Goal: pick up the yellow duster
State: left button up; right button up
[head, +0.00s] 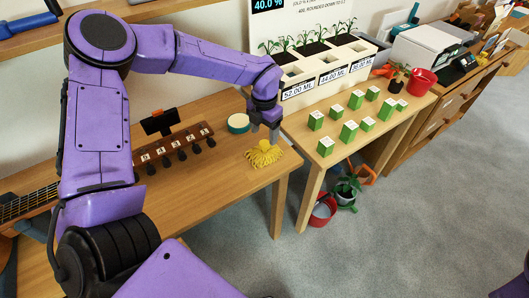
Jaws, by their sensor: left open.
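The yellow duster (264,154) lies near the right front corner of the wooden table (225,175), a shaggy yellow clump. My left gripper (264,137) points down directly over it, its jaws open, with the fingertips at or just above the top of the duster. I cannot tell whether the fingers touch it. My right gripper does not show.
A round green-and-white tin (238,123) stands just left of the gripper. A dark wooden key rack (178,144) and a guitar (25,204) lie further left. A second table to the right holds several green boxes (326,146) and planters (318,70). The table front is clear.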

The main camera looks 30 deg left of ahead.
aim_at(265, 142)
pick_arm(q)
notch_tip(265, 142, down, 6)
jog(key=shift+d+r+p, duration=0.15)
jog(key=shift+r+p, duration=0.1)
jog(key=shift+p, duration=0.2)
jog(key=c, duration=1.1)
jog(key=shift+r, duration=0.15)
jog(key=shift+r, duration=0.25)
jog(key=r, duration=0.3)
jog(key=shift+s, duration=0.25)
jog(key=s+r, duration=0.3)
jog(key=s, duration=0.1)
jog(key=s+d+r, duration=0.1)
jog(key=s+r, duration=0.2)
jog(key=s, duration=0.1)
jog(key=s+d+r, duration=0.1)
jog(key=s+r, duration=0.2)
jog(key=s, duration=0.1)
jog(key=shift+s+d+r, duration=0.15)
jog(key=shift+s, duration=0.55)
jog(key=shift+c, duration=0.2)
